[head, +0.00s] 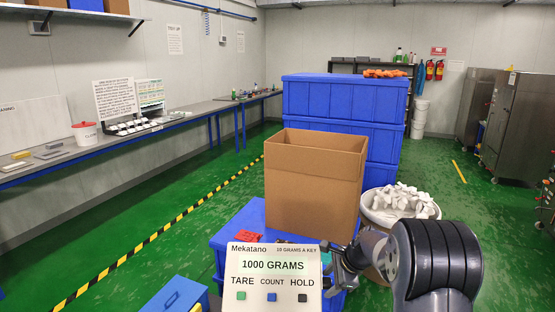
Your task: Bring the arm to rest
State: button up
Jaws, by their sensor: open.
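My arm comes in from the lower right in the head view, with its black ribbed joint nearest the camera. My gripper (342,264) is at its left end, just right of a scale display panel (273,272). The gripper is small and partly hidden; its jaws are open and I see nothing held in them. The panel reads 1000 GRAMS above TARE, COUNT and HOLD keys. I cannot tell whether the gripper touches the panel.
An open cardboard box (312,190) stands on a blue crate (238,222) behind the panel. Stacked blue crates (345,98) rise behind it. A round tub (372,210) of white pieces (405,200) stands close behind my arm.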

jog(key=shift+w+r+g+p, duration=0.1)
jog(key=shift+r+g+p, duration=0.15)
jog(key=shift+g+p, duration=0.4)
jog(key=g+p, duration=0.2)
jog(key=p, duration=0.3)
jog(key=shift+w+m, duration=0.15)
jog(key=shift+m, duration=0.15)
jog(key=shift+w+d+r, duration=0.1)
jog(key=shift+d+r, duration=0.1)
jog(key=s+d+r+b, duration=0.1)
jog(key=d+r, duration=0.1)
jog(key=r, duration=0.3)
jog(key=s+d+r+n+b, duration=0.1)
jog(key=s+d+r, duration=0.1)
jog(key=r, duration=0.4)
jog(key=shift+s+d, duration=0.15)
jog(key=shift+s, duration=0.1)
